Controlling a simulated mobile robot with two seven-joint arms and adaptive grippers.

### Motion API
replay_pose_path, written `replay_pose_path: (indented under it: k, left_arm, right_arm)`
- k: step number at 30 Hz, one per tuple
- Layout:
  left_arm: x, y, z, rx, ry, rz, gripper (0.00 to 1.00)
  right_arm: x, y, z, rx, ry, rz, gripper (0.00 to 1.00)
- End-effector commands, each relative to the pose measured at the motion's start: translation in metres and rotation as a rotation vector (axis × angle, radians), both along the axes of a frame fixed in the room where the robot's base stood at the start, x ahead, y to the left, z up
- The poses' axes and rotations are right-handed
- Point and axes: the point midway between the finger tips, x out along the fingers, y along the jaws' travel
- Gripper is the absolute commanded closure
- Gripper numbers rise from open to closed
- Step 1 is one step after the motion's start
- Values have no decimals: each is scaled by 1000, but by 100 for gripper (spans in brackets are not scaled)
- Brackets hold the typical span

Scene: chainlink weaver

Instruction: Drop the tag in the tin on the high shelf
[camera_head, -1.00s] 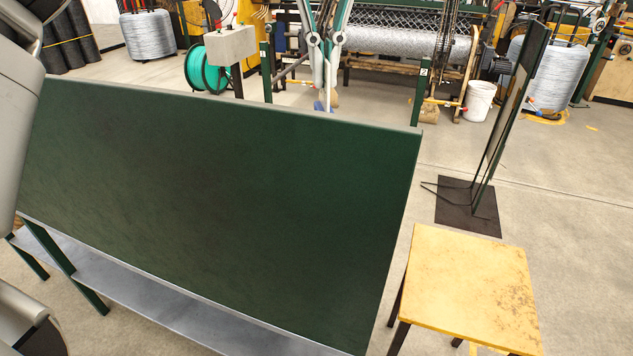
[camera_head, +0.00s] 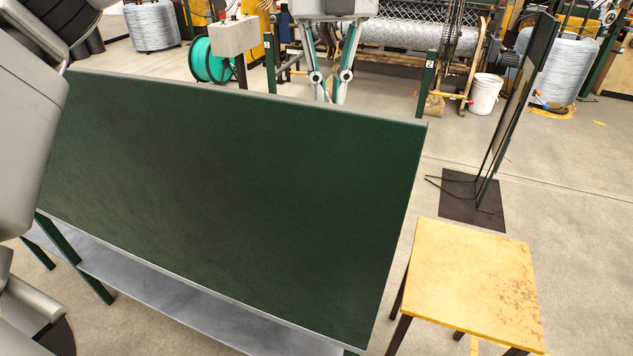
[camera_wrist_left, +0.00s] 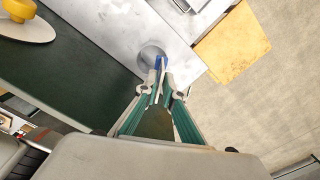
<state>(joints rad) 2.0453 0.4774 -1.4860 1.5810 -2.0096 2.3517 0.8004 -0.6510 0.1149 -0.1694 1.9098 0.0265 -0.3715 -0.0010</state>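My left gripper (camera_head: 331,80) hangs down behind the top edge of the green panel (camera_head: 230,200) in the head view; its fingertips are hidden there. In the left wrist view my gripper (camera_wrist_left: 159,88) is shut on a small blue tag (camera_wrist_left: 157,63). A round grey tin (camera_wrist_left: 150,52) stands on a pale grey shelf (camera_wrist_left: 110,25). The tag overlaps the tin's near right part in that view; how high it is above the rim, or whether it is inside, I cannot tell. My right gripper is in neither view.
A yellow-topped stool (camera_head: 470,285) stands right of the green panel. A lower grey shelf (camera_head: 180,300) runs below it. A yellow item on a pale disc (camera_wrist_left: 25,22) is at the upper left of the wrist view.

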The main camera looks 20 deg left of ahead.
Motion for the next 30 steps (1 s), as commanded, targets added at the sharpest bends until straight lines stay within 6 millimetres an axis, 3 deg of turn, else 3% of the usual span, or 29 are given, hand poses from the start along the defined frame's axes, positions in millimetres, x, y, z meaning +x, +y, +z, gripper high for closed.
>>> replay_pose_path:
  k: [14,30]
  left_arm:
    - [0,0,6,0,-1,1,76]
    - [0,0,101,0,-4,3,76]
  right_arm:
    - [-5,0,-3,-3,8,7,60]
    - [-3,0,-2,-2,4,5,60]
